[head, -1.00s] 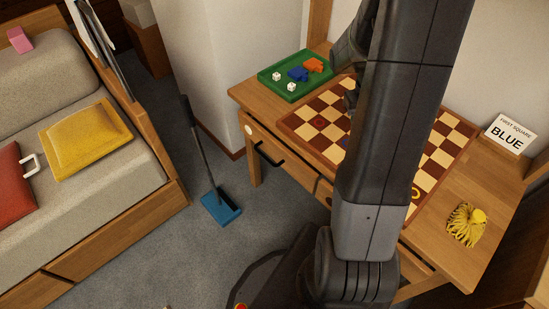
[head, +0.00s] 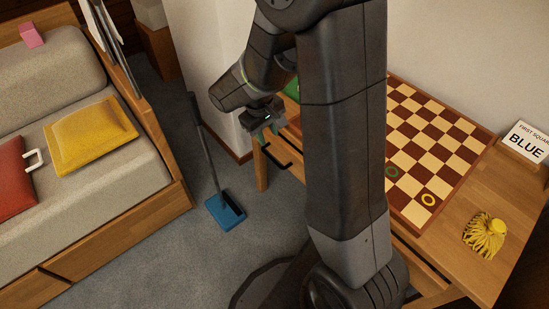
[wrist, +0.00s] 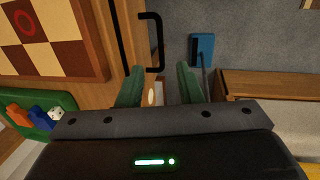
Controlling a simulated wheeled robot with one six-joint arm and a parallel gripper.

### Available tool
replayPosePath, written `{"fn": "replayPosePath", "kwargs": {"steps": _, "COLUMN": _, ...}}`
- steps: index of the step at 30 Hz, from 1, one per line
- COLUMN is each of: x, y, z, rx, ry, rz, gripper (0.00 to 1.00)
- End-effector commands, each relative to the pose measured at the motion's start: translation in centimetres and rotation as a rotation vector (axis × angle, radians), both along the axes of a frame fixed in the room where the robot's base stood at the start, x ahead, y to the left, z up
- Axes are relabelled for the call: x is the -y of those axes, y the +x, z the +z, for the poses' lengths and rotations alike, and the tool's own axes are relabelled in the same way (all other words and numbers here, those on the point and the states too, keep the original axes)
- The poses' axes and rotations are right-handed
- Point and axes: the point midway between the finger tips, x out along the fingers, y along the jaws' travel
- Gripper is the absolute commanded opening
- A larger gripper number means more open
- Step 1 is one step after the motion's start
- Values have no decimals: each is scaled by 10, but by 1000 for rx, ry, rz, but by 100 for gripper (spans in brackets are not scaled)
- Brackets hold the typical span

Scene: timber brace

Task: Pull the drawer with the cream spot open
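The desk drawer with the cream spot has a black bar handle (head: 277,157), partly hidden by my arm in the head view. In the wrist view the same handle (wrist: 154,42) stands out from the wooden front, above my fingers in the picture. The cream spot (wrist: 151,97) shows between my two green fingertips. My gripper (wrist: 160,84) is open and empty, with its fingers apart and short of the handle. In the head view my gripper (head: 265,132) is at the desk's left end, just above the handle. The drawer looks closed, though its front is mostly hidden.
A checkered board (head: 430,150), a yellow tassel (head: 484,235) and a "BLUE" sign (head: 526,142) are on the desk. A green tray (wrist: 62,103) holds small pieces. A blue dustpan (head: 225,210) stands on the floor before the drawer. A sofa (head: 90,190) is at left.

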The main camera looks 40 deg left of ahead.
Motion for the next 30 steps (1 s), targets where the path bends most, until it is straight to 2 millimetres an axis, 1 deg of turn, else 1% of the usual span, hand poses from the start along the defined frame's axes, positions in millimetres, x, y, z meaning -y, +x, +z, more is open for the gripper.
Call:
{"fn": "replayPosePath", "kwargs": {"steps": 1, "x": 1, "y": 1, "z": -9, "rx": -2, "ry": -4, "rz": -2, "gripper": 32}}
{"fn": "replayPosePath", "kwargs": {"steps": 5, "x": 2, "y": 6, "z": -35, "rx": -2, "ry": -5, "rz": -3, "gripper": 32}}
{"fn": "replayPosePath", "kwargs": {"steps": 12, "x": 5, "y": 15, "z": -86, "rx": -2, "ry": -6, "rz": -2, "gripper": 32}}
{"fn": "replayPosePath", "kwargs": {"steps": 16, "x": 6, "y": 19, "z": -107, "rx": -3, "ry": -4, "rz": -4, "gripper": 32}}
{"fn": "replayPosePath", "kwargs": {"steps": 19, "x": 6, "y": 22, "z": -118, "rx": -1, "ry": -3, "rz": -3, "gripper": 32}}
{"fn": "replayPosePath", "kwargs": {"steps": 22, "x": 6, "y": 23, "z": -125, "rx": -2, "ry": -2, "rz": -3, "gripper": 32}}
{"fn": "replayPosePath", "kwargs": {"steps": 30, "x": 6, "y": 24, "z": -127, "rx": -1, "ry": 0, "rz": -2, "gripper": 32}}
